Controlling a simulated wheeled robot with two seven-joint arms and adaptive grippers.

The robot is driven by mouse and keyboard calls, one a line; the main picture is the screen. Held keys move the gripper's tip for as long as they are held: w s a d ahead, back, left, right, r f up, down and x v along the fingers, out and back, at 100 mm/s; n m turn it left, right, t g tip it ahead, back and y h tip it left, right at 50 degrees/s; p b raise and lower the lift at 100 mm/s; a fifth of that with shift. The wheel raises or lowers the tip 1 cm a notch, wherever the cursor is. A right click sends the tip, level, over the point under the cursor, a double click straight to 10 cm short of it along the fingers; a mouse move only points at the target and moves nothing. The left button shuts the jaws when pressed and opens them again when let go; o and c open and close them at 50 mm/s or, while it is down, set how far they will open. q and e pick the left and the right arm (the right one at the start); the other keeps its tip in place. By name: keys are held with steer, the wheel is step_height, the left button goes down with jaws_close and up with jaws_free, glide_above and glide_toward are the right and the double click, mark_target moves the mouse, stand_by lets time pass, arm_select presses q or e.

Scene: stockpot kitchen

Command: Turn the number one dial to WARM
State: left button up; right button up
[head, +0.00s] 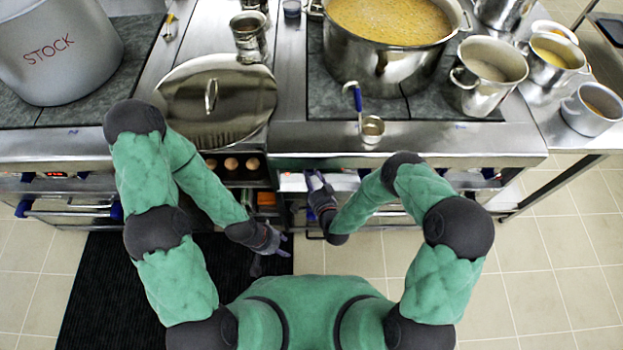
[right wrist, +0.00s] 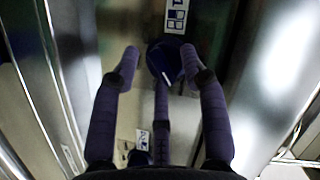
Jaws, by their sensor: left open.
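The number one dial (right wrist: 166,62) is a dark blue round knob with a pale pointer line, below a white label (right wrist: 177,16) showing a 1 and a square symbol, in the right wrist view. My right gripper (right wrist: 160,62) is open, its fingertips on either side of the dial. The right finger is close to or touching it, and a gap shows on the left. No WARM marking is readable. In the head view my right gripper (head: 314,184) is at the stove front and hides the dial. My left gripper (head: 272,248) is open and empty, low above the floor.
Round brown items (head: 231,164) sit in the gap between the units. A black mat (head: 85,285) lies on the floor.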

steer(key=v, duration=1.2)
steer(key=shift+f, duration=0.15)
stand_by(0.3)
step_height(320, 180, down, 5)
steer(key=d+n+g, duration=0.3)
steer(key=g, duration=0.4)
steer(key=s+d+r+n+g+h, duration=0.1)
steer(key=s+d+n+g, duration=0.1)
steer(key=s+g, duration=0.5)
steer(key=s, duration=0.5)
steer(key=shift+s+d+r, duration=0.15)
steer(key=shift+s+r, duration=0.05)
steer(key=shift+s, duration=0.1)
